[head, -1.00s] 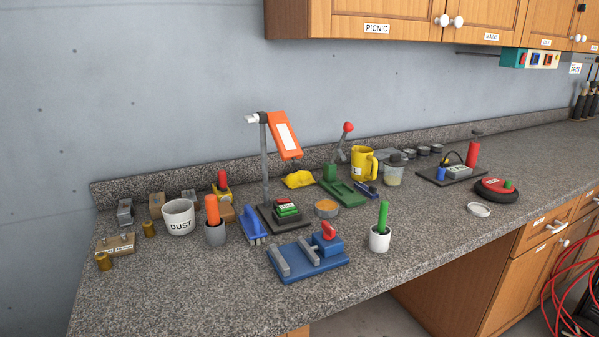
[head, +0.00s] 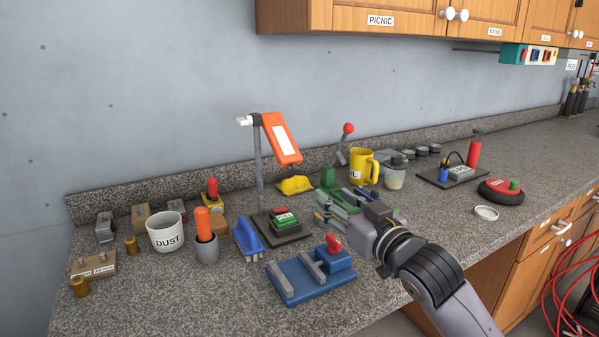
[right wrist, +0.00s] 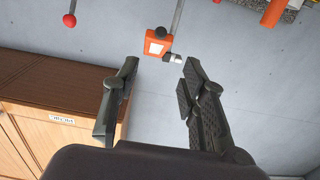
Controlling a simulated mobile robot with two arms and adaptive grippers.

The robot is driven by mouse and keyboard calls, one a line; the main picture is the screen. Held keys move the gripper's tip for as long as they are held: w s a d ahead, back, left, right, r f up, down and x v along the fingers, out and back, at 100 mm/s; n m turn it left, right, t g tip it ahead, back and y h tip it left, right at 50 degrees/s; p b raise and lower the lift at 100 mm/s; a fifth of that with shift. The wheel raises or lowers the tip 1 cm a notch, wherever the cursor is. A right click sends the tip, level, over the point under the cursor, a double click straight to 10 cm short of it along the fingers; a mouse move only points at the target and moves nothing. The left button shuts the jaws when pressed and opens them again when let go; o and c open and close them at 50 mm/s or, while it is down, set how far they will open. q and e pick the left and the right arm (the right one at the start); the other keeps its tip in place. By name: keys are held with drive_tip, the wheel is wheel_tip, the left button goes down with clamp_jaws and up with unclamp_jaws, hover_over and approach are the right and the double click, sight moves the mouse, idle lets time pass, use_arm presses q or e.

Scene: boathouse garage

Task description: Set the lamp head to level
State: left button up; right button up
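The desk lamp has an orange head (head: 281,139) with a white panel, on a grey post (head: 260,170) above a dark base (head: 290,237). The head tilts, its right end sloping down and its white-grey stub (head: 244,121) at the upper left. My right gripper (head: 328,207) is over the counter, right of the post and lower than the head, apart from the lamp. In the right wrist view my right gripper (right wrist: 157,88) is open and empty, with the orange head (right wrist: 154,44) beyond its fingertips. My left gripper is out of view.
A blue clamp fixture (head: 310,276) stands in front of the lamp. A blue brush (head: 247,236), a grey cup (head: 207,249) and a DUST mug (head: 165,232) are left of it. A red-knobbed lever (head: 347,129) and a yellow mug (head: 361,167) stand right. Cabinets (head: 390,18) hang above.

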sight(297, 171)
drive_tip(key=p+x, duration=0.1)
drive_tip(key=x, duration=1.2)
drive_tip(key=shift+w+a, duration=0.2)
drive_tip(key=shift+w, duration=0.15)
drive_tip(key=shift+w+a+f, duration=0.1)
drive_tip(key=shift+w+a, duration=0.2)
drive_tip(key=shift+w, duration=0.15)
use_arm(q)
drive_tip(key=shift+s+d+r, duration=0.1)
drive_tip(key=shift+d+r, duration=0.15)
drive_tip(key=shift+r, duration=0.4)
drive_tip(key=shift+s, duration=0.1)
use_arm(e)
drive_tip(key=shift+c, duration=0.6)
clamp_jaws()
